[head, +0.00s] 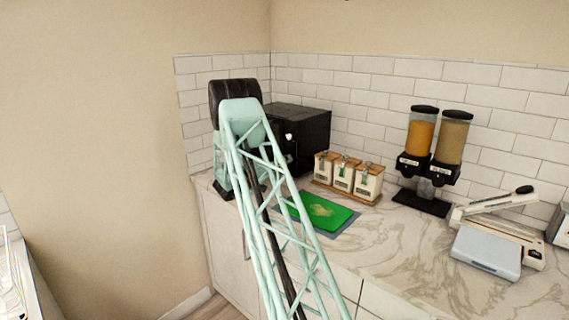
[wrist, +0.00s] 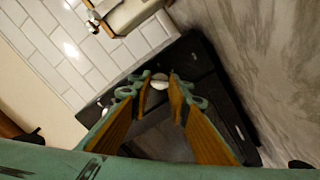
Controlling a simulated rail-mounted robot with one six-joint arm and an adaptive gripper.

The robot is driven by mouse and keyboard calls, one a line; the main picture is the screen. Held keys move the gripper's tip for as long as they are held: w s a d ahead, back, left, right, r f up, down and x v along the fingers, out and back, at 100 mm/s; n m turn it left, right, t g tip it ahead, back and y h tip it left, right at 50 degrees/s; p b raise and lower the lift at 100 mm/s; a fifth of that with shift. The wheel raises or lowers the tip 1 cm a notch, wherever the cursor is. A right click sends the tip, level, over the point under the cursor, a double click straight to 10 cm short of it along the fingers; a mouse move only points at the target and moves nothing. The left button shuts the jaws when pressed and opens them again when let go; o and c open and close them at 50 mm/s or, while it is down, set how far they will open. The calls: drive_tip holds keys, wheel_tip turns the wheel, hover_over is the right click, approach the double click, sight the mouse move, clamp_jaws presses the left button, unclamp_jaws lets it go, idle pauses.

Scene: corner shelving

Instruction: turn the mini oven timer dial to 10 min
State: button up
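The black mini oven (head: 305,125) stands in the back corner of the counter, partly hidden by my arm. In the wrist view the oven (wrist: 200,60) appears tilted, with its dark front towards me. A round, pale dial (wrist: 160,81) shows between my fingertips. Its markings and pointer are too small to read, so I cannot tell its setting. My gripper (wrist: 161,86) is open, one finger on either side of the dial. I cannot tell whether the fingers touch it. In the head view the gripper is mostly hidden by my arm.
Three canisters (head: 343,174) in a wooden rack stand right of the oven. A green board (head: 320,212) lies in front. Cereal dispensers (head: 432,150) and a grey-topped scale (head: 487,250) are further right. A pale appliance (wrist: 125,14) is close by in the wrist view.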

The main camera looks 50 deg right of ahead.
drive_tip(key=shift+c, duration=0.7)
drive_tip(key=shift+m, duration=1.6)
drive_tip(key=o, duration=0.9)
drive_tip(key=shift+c, duration=0.2)
drive_tip(key=shift+a, duration=0.1)
drive_tip(key=w+a, duration=0.1)
drive_tip(key=a, duration=1)
drive_tip(key=shift+a, duration=0.4)
